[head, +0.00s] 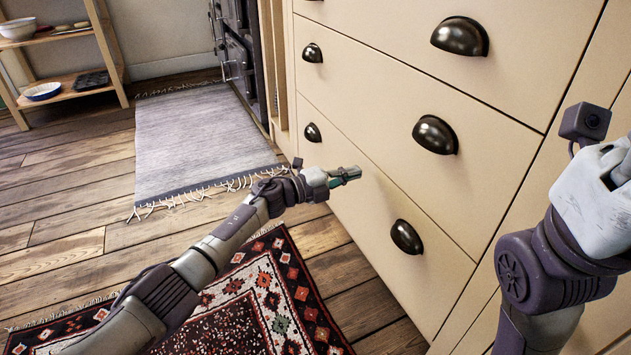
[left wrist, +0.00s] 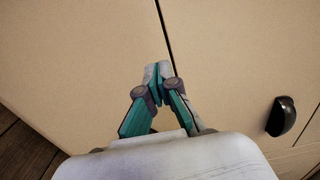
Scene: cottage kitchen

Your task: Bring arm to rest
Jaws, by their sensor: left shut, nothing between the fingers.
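My left arm comes in from the lower left in the head view. In the left wrist view the gripper's fingers (left wrist: 158,78) are together and hold nothing. Behind them is a cream front with a dark seam. Whether the fingertips touch the front I cannot tell. My right arm (head: 560,250) is folded up at the right edge of the head view. Its fingers are not visible.
Dark cup handles (head: 406,237) stick out from the drawers; one handle (left wrist: 281,116) shows right of the left gripper. A patterned red rug (head: 265,290) and a grey fringed rug (head: 195,135) lie on the wooden floor. A wooden shelf (head: 68,80) stands at the far left.

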